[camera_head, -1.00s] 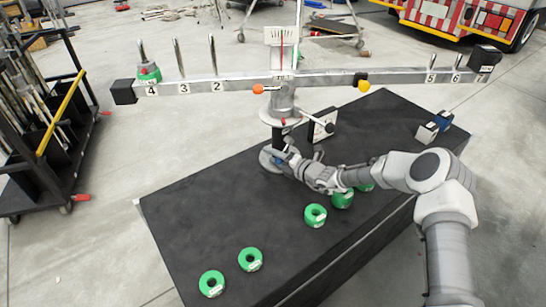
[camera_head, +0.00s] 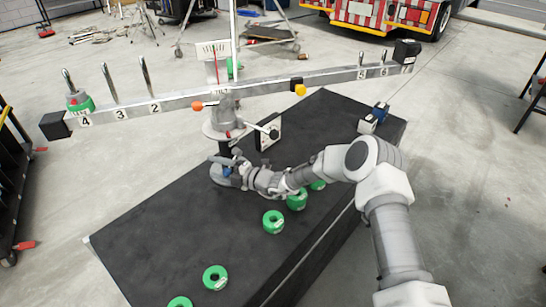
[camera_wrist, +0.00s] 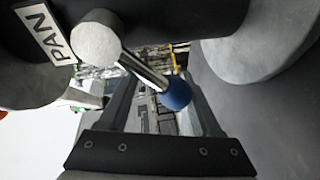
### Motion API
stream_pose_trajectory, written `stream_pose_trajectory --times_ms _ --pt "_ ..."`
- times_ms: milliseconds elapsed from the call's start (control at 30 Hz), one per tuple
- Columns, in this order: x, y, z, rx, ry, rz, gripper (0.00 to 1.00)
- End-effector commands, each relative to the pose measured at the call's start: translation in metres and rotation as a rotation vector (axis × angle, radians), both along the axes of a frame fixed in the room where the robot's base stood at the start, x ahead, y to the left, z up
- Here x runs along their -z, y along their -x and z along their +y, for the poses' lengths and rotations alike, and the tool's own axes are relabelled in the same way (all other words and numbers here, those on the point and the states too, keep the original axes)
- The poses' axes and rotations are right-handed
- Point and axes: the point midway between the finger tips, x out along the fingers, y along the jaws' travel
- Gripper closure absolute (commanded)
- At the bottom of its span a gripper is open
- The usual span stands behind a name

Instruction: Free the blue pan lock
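The blue pan lock is a short metal lever with a blue ball knob (camera_wrist: 174,93), in the wrist view, beside a white PAN label (camera_wrist: 45,34). The lever slants from a round grey hub down to the knob. My gripper (camera_wrist: 155,88) is open, its fingers on either side of the knob, which sits nearer the right finger. I cannot tell whether that finger touches it. In the head view my gripper (camera_head: 228,166) is at the lower column of the balance stand, just above its round base, and largely covers the lock.
Above my gripper runs a long metal beam (camera_head: 240,91) with numbered pegs, an orange knob (camera_head: 197,106) and a yellow knob (camera_head: 300,90). A green ring weight (camera_head: 79,101) sits on peg 4. Several green rings (camera_head: 273,221) lie along the black table (camera_head: 170,220).

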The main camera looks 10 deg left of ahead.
Motion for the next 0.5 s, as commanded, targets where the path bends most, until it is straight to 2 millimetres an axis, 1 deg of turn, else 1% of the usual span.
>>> stream_pose_trajectory --times_ms 100,433,500 --pt "-0.010 0.003 0.002 0.000 -0.053 0.098 0.36" --pt "-0.036 0.007 0.004 0.000 -0.205 0.391 0.36" --pt "-0.036 0.007 -0.014 0.007 -0.204 0.394 0.36"
